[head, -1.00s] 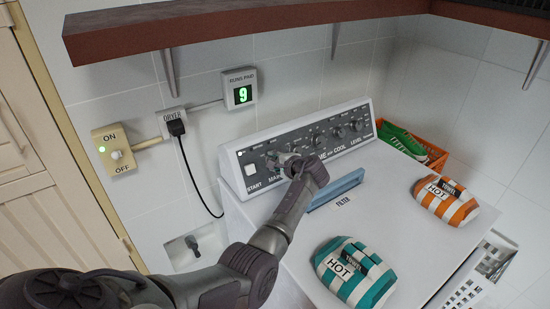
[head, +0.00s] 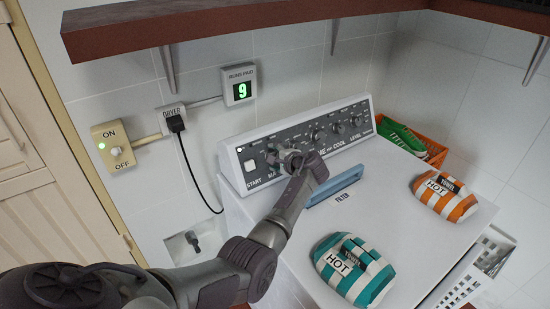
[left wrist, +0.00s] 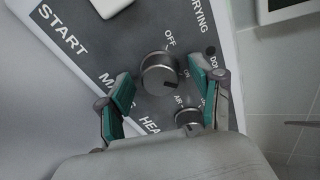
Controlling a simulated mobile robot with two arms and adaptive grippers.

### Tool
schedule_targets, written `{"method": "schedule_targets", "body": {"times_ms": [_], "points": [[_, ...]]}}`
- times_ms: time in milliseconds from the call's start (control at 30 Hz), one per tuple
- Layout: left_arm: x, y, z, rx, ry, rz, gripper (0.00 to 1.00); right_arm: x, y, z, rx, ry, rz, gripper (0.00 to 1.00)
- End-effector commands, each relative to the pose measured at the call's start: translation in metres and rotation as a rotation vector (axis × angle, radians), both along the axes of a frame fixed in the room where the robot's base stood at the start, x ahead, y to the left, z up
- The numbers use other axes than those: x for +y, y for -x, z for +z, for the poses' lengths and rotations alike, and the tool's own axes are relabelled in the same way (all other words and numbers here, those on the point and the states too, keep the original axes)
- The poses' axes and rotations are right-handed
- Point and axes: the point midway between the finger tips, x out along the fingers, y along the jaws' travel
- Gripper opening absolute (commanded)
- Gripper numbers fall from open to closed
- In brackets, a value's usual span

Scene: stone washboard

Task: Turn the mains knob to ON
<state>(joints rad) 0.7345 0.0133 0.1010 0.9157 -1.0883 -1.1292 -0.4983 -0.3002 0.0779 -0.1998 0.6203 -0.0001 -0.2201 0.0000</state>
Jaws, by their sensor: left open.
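The mains knob (left wrist: 160,72) is a round dark-grey knob on the dryer's control panel (left wrist: 75,72), with OFF and ON printed beside it. It has a dark mark near its edge; I cannot tell exactly which label it points to. My left gripper (left wrist: 162,82) is open, with one teal-padded finger on each side of the knob; contact cannot be made out. In the head view the left gripper (head: 287,158) is at the panel near START and largely hides the knob. My right gripper is in neither view.
Another knob (left wrist: 188,118) sits close to the right finger. A blue filter handle (head: 335,187) stands on the dryer top (head: 300,235). Two striped towel bundles, teal (head: 372,262) and orange (head: 462,207), lie there. A wall switch (head: 116,151) and a shelf (head: 230,25) are nearby.

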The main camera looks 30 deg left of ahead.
Motion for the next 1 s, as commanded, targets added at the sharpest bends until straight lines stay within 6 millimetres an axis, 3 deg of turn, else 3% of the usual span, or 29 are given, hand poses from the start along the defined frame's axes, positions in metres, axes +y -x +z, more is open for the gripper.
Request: {"method": "schedule_targets", "body": {"times_ms": [267,700,1000], "points": [[-0.015,0.007,0.006,-0.001,0.001,-0.001,0.66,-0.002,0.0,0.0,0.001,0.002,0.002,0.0],[-0.085,0.04,0.044,-0.001,0.001,-0.003,0.66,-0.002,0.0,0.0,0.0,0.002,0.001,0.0],[-0.098,0.047,0.051,0.001,0.0,0.0,0.66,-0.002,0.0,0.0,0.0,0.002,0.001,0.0]]}}
